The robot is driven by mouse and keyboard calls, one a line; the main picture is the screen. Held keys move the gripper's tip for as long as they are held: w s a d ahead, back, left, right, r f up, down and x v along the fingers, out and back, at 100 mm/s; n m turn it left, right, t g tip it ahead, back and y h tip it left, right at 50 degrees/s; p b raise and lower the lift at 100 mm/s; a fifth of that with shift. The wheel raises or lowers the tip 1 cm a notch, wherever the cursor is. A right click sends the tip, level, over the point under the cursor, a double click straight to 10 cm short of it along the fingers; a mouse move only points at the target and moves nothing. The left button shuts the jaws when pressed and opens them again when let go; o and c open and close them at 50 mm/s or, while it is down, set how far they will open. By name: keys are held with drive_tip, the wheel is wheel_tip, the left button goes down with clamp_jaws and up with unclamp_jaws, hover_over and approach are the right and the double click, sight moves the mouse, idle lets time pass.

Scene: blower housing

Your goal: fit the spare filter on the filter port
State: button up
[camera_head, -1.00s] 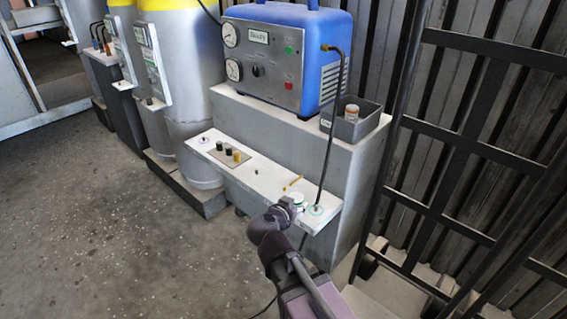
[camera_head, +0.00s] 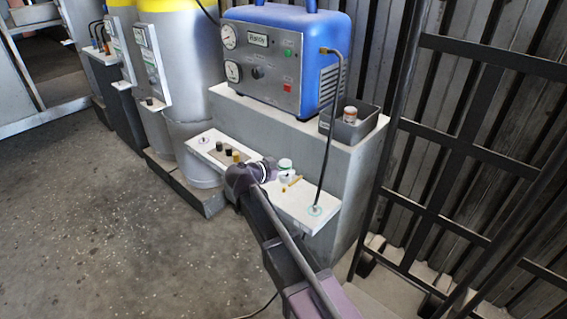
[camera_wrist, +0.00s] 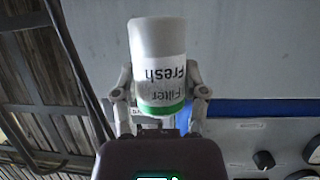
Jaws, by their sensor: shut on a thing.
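The spare filter is a white cylinder with a green band, its label reading "Fresh Filter" in the wrist view (camera_wrist: 160,60). My gripper (camera_wrist: 160,103) is shut on it, one finger on each side near the green end. In the head view the filter (camera_head: 285,165) shows at the tip of my gripper (camera_head: 271,170), over the white shelf (camera_head: 225,157). I cannot tell whether it touches anything below. A ringed fitting (camera_head: 315,210) at the shelf's right end has a black hose rising from it. I cannot tell which fitting is the filter port.
A yellow stick-like piece (camera_head: 292,183) lies just right of the gripper. A blue machine (camera_head: 285,60) and a grey bin (camera_head: 352,128) holding a small canister (camera_head: 350,114) stand on the ledge above. A dark metal frame (camera_head: 440,160) is at right.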

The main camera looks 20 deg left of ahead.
sight(283, 188)
drive_tip(key=shift+w+a+r+m+h, duration=0.15)
drive_tip(key=shift+w+a+h, duration=0.1)
drive_tip(key=shift+w, duration=0.2)
drive_tip(key=shift+w+a+r+m+h, duration=0.15)
drive_tip(key=shift+w+a, duration=0.1)
drive_tip(key=shift+w, duration=0.2)
drive_tip(key=shift+f, duration=0.15)
drive_tip(key=shift+f, duration=0.15)
drive_tip(key=shift+f+b, duration=2)
drive_tip(key=shift+b, duration=0.1)
drive_tip(key=shift+f+b, duration=1.5)
drive_tip(key=o, duration=1.3)
drive_tip(key=shift+r, duration=0.1)
